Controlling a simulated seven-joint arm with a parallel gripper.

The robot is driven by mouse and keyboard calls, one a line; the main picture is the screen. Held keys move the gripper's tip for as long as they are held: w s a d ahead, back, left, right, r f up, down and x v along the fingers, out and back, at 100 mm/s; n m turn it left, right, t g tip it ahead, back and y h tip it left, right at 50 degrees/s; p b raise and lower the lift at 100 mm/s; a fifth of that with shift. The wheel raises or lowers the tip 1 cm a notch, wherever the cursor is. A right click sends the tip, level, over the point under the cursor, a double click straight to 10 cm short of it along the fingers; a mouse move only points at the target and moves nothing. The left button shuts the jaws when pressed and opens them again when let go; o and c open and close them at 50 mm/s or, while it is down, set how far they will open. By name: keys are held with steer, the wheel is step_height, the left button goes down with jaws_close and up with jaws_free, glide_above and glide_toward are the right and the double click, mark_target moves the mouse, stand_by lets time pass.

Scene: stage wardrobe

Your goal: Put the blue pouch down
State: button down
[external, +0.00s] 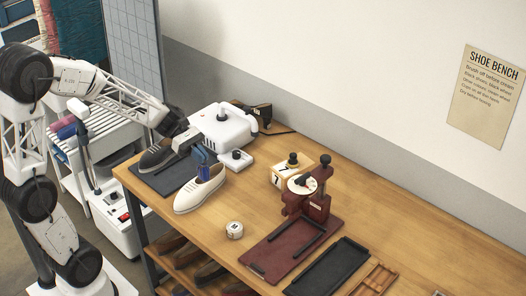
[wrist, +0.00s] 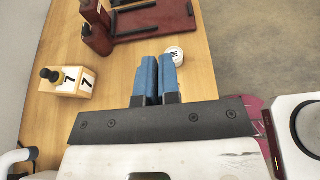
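My gripper (external: 200,156) is low over the left end of the bench, just above a cream shoe (external: 197,190). Its two blue fingers (wrist: 158,78) are close together in the wrist view, with a thin dark gap between them. A small dark blue thing, which looks like the pouch (external: 204,173), shows at the shoe's opening, right below the fingertips. I cannot tell whether the fingers grip it or whether it rests in the shoe. In the wrist view I make out neither pouch nor shoe; my gripper's body covers that area.
A dark shoe (external: 157,158) on a dark mat (external: 180,181) and a white machine (external: 222,127) are close to my gripper. A white tin (external: 234,230), a numbered block (external: 286,176) and a burgundy tray (external: 275,262) stand to the right. Bare wood lies around the tin.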

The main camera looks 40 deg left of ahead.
steer(key=shift+s+a+f, duration=0.1)
steer(key=shift+s+a, duration=0.1)
steer(key=shift+s, duration=0.3)
steer(key=shift+w+f, duration=0.15)
steer(key=shift+f, duration=4.65)
steer(key=w+d+f, duration=0.1)
steer(key=w+d, duration=0.2)
steer(key=w, duration=1.2)
steer(key=shift+w+f, duration=0.25)
steer(key=shift+w, duration=0.1)
steer(key=shift+f, duration=1.75)
steer(key=shift+f, duration=0.15)
steer(key=c, duration=1.3)
jaws_free()
steer(key=shift+c, duration=0.2)
